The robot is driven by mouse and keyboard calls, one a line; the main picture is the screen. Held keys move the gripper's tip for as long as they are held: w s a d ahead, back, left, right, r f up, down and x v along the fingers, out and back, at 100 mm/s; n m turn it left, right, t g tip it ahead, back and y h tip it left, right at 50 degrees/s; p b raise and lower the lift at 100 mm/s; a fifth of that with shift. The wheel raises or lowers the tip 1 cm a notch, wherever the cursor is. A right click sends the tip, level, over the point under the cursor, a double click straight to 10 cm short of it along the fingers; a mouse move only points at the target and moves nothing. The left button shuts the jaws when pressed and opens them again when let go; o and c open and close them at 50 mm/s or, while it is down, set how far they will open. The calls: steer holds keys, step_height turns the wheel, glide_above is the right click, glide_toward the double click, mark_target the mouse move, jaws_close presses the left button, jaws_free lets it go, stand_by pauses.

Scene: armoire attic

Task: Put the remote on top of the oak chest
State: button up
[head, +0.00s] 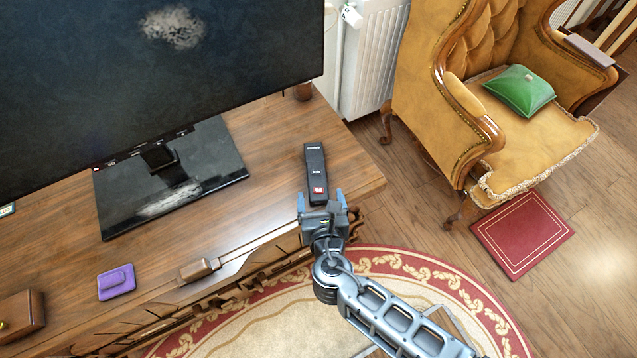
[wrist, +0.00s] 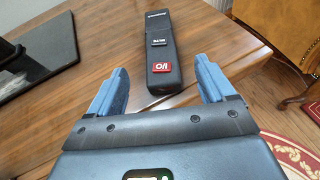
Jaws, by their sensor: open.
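The black remote (head: 315,170) lies on the wooden cabinet top near its right end, with a red button at its near end. My gripper (head: 322,200) is at the near end of the remote, open and empty. In the wrist view the remote (wrist: 159,52) lies ahead, lined up between the two blue fingers of my gripper (wrist: 160,88), its near end close to the fingertips. I cannot tell from these views whether the wooden cabinet (head: 268,150) is the oak chest; no other chest is clearly seen.
A large television (head: 150,80) stands on the cabinet, left of the remote. A purple object (head: 116,283) and a brown box (head: 20,312) lie farther left. An armchair (head: 540,140) with a green cushion (head: 520,90) stands right. A red book-like item (head: 522,234) lies on the floor.

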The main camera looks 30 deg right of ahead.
steer(key=v, duration=0.4)
steer(key=s+d+r+m+g+y, duration=0.1)
steer(key=s+r+m+y, duration=0.15)
steer(key=s+m, duration=0.55)
steer(key=s+d+r+m+y, duration=0.1)
steer(key=s+r+m+y, duration=0.15)
steer(key=s+m, duration=0.6)
steer(key=s+d+r+m+t, duration=0.1)
steer(key=s+r+m, duration=0.4)
steer(key=r, duration=0.5)
steer(key=s+d+r+m+t, duration=0.2)
steer(key=s+r+m, duration=0.4)
steer(key=r+m, duration=0.4)
steer(key=shift+d+r, duration=0.3)
steer(key=shift+r, duration=0.3)
